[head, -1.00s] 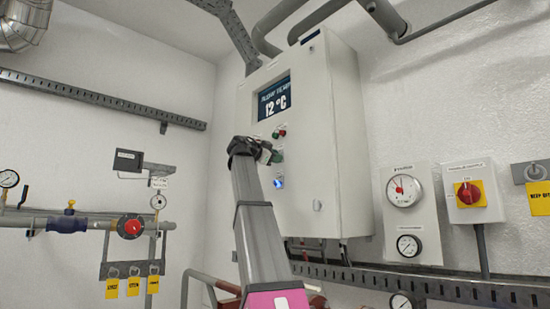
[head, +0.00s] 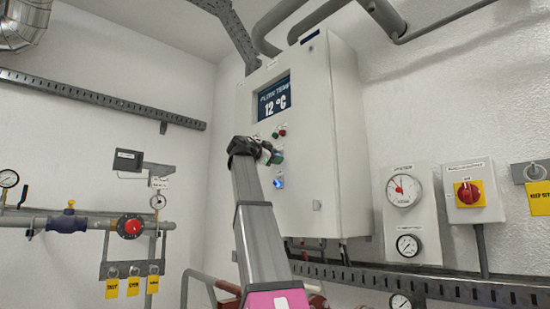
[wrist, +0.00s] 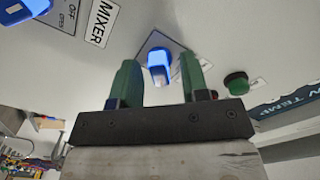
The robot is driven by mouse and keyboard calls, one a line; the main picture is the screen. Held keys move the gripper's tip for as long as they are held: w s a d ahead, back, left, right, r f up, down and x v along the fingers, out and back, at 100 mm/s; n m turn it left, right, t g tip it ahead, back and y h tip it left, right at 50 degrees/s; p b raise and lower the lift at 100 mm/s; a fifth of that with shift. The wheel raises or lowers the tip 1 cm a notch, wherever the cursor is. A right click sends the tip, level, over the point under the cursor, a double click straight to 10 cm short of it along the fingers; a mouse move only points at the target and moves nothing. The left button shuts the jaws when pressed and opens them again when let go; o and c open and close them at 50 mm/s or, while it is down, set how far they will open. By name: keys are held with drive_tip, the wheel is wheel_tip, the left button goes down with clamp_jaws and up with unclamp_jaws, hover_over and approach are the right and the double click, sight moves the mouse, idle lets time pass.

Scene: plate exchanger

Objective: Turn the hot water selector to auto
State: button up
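In the wrist view a blue selector knob (wrist: 158,66) on a pale plate sits between the two green fingers of my gripper (wrist: 159,82). The fingers are apart, one on each side of the knob, with gaps showing; I see no contact. The knob's label is mostly hidden, so I cannot read its positions. A second blue knob (wrist: 24,9) beside "OFF" and "MIXER" lettering is at the upper left. In the head view my gripper (head: 272,154) is at the front of the white control cabinet (head: 308,190) and hides the knob there. A lit blue knob (head: 278,183) shows below it.
The cabinet display (head: 274,99) reads 12 °C. A green button (wrist: 236,82) is right of the fingers in the wrist view. Gauges (head: 403,190) and a red rotary switch (head: 468,193) are on the wall to the right. Pipes and a red-faced valve (head: 131,227) are at left.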

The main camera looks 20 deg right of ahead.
drive_tip(key=shift+a, duration=0.15)
drive_tip(key=v, duration=1)
drive_tip(key=shift+a, duration=0.25)
drive_tip(key=shift+s, duration=0.1)
drive_tip(key=w+a+f+n+t+y, duration=0.15)
drive_tip(key=w+f+n, duration=0.3)
drive_tip(key=f, duration=0.85)
drive_tip(key=w+f+n+y, duration=0.3)
drive_tip(key=w+f, duration=0.3)
drive_tip(key=f, duration=0.7)
wheel_tip(320, 180, down, 31)
drive_tip(key=w+a+n+g+y, duration=0.1)
drive_tip(key=w+n+g+y, duration=0.1)
drive_tip(key=n+y, duration=0.35)
drive_tip(key=s+a+f+n+g+y, duration=0.1)
drive_tip(key=s+f+n, duration=0.25)
drive_tip(key=f, duration=0.95)
drive_tip(key=s+a+f+n+g+y, duration=0.1)
drive_tip(key=s+a+f+n+y, duration=0.2)
drive_tip(key=f, duration=0.9)
drive_tip(key=s+a+f+n+g+y, duration=0.3)
drive_tip(key=s+f, duration=1.6)
drive_tip(key=f, duration=0.2)
drive_tip(key=shift+a+n+g, duration=0.2)
drive_tip(key=shift+n+g, duration=0.15)
